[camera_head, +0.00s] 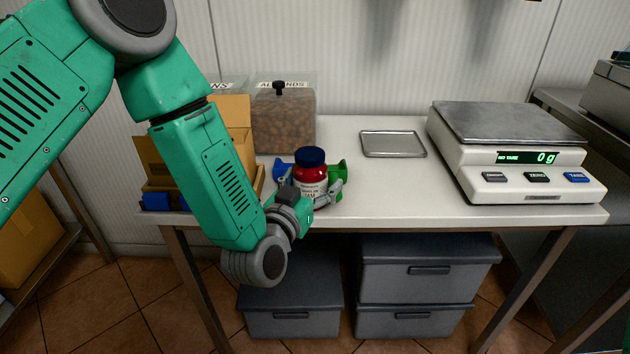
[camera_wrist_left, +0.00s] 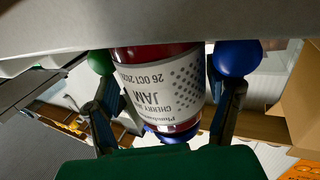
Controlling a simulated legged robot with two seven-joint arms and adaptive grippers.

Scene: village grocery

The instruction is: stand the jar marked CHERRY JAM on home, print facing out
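The cherry jam jar (camera_head: 311,172) is red with a dark blue lid and a pale label. It stands upright near the front edge of the white table, its label toward me. In the wrist view a narrow gap shows beside the blue fingertip, so the gripper looks open. I cannot tell which spot is home.
An open cardboard box (camera_head: 236,112) stands at the left, partly behind my arm. A bin of almonds (camera_head: 285,125) is behind the jar. A metal tray (camera_head: 393,144) and a scale (camera_head: 520,160) reading 0 g stand to the right. Grey boxes (camera_head: 428,270) sit below.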

